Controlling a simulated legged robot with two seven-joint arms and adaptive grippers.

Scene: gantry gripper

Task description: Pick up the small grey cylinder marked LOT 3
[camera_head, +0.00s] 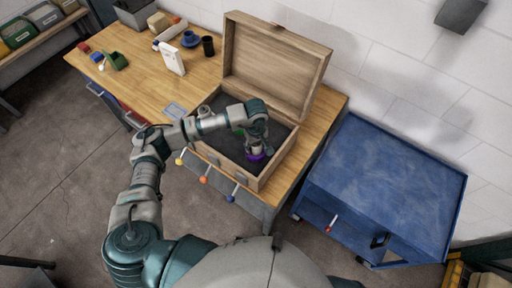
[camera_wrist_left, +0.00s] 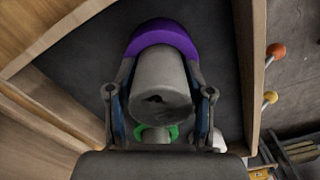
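A grey cylinder with a purple ring at its far end stands between the fingers of my left gripper. The cylinder (camera_wrist_left: 160,85) fills the middle of the left wrist view, its dark-marked end facing the camera; no LOT 3 marking is readable. The purple ring (camera_wrist_left: 163,36) also shows in the head view (camera_head: 257,157). My left gripper (camera_wrist_left: 159,62) reaches down into the open wooden box (camera_head: 222,168), with one finger close along each side of the cylinder. Its fingertips are partly hidden, so I cannot tell whether they press on it. My right gripper is not in view.
A green ring (camera_wrist_left: 172,131) is beside the cylinder in the box. A grey piece (camera_head: 205,112) is near the box's left side. The raised lid (camera_head: 274,62) stands at the back. Coloured knobs (camera_head: 203,180) stick out in front. A blue cabinet (camera_head: 385,185) stands at right.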

